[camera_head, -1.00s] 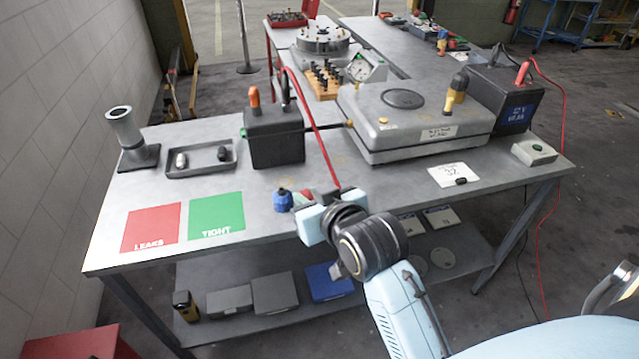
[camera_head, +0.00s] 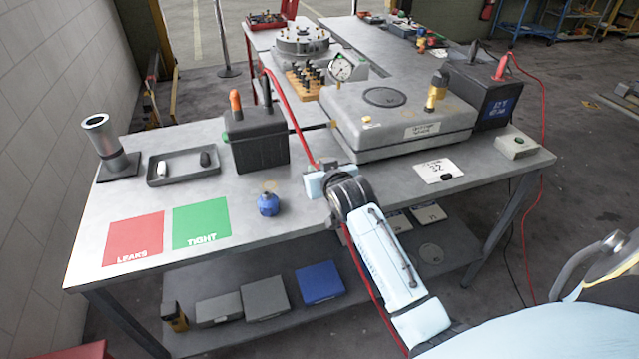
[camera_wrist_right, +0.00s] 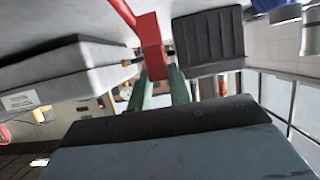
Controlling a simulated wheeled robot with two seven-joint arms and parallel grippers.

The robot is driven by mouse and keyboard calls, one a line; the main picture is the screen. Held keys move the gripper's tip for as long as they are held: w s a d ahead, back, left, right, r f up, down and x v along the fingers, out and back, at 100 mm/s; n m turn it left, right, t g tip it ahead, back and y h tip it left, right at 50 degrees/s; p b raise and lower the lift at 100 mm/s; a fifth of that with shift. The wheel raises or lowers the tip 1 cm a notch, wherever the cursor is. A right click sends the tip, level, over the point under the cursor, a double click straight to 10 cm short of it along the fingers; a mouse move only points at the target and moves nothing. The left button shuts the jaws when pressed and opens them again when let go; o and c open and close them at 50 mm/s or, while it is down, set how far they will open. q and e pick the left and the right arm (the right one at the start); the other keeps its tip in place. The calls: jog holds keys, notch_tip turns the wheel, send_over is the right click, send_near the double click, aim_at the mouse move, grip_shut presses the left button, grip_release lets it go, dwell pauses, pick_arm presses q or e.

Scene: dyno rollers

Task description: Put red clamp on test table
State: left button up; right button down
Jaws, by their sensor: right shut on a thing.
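My right gripper (camera_head: 318,180) is over the front part of the grey test table (camera_head: 235,205), right of a blue knob-like object (camera_head: 268,204). It is shut on the red clamp (camera_wrist_right: 151,46), which shows between its greenish fingers in the right wrist view. In the head view the clamp is mostly hidden by the gripper. A red cable (camera_head: 295,108) arches from behind the black box with the orange knob (camera_head: 258,142) toward the gripper. I cannot tell whether the clamp touches the tabletop. My left gripper is not in view.
A large grey unit (camera_head: 370,125) stands behind and right of the gripper. The red (camera_head: 134,238) and green (camera_head: 202,220) mats, a tray (camera_head: 186,179) and a white card (camera_head: 438,171) lie on the table. Red cable also hangs below the table's front edge beside my arm.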

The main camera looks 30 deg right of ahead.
notch_tip(320, 180, down, 4)
jog(key=shift+r+b, duration=0.25)
jog(key=shift+b, duration=0.05)
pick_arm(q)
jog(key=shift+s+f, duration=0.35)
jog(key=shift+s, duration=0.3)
pick_arm(e)
jog(key=shift+f, duration=0.1)
jog(key=c, duration=1.3)
grip_release()
